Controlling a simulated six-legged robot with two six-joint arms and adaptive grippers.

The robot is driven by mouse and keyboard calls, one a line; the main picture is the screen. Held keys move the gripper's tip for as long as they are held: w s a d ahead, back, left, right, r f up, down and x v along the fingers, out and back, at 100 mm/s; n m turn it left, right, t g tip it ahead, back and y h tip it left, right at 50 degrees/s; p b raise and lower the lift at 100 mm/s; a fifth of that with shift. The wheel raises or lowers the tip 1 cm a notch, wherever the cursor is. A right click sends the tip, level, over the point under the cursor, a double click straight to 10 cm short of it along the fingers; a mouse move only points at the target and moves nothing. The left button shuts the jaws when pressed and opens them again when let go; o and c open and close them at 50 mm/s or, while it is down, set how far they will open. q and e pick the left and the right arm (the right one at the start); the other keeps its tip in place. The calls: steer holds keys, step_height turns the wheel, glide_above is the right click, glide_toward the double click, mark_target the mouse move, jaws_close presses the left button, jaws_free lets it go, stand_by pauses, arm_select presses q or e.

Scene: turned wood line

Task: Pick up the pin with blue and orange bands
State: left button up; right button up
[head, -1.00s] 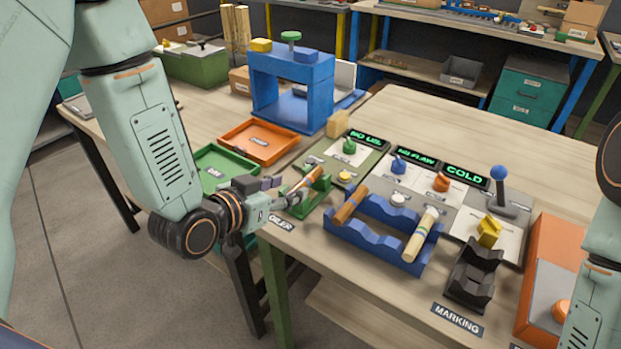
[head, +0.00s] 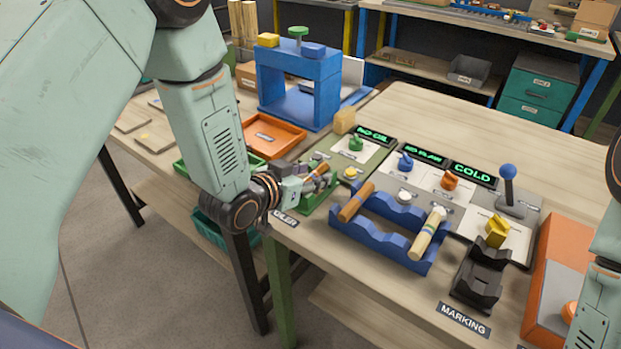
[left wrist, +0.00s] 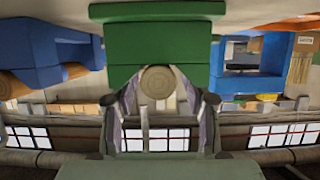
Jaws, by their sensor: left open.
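A brown wooden pin (head: 318,171) lies in the green cradle (head: 322,196) at the oiler station, partly hidden by my left gripper (head: 308,184). Its bands are too small to tell. In the left wrist view the pin's round end (left wrist: 157,82) shows between my two open fingers, below the green cradle (left wrist: 152,45). Whether the fingers touch it I cannot tell. On the blue rack (head: 385,238) lie a brown pin (head: 356,203) with a bluish band and a pale pin (head: 426,238) with a dark band. My right gripper is out of view.
An orange tray (head: 284,146) and a blue press frame (head: 300,88) stand behind the cradle. A control panel with knobs and a lever (head: 508,188) lies behind the rack. A black cradle (head: 476,280) stands to its right. The back right of the table is clear.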

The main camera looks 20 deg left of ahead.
arm_select(q)
steer(key=shift+w, duration=0.15)
steer(key=c, duration=0.5)
jaws_close()
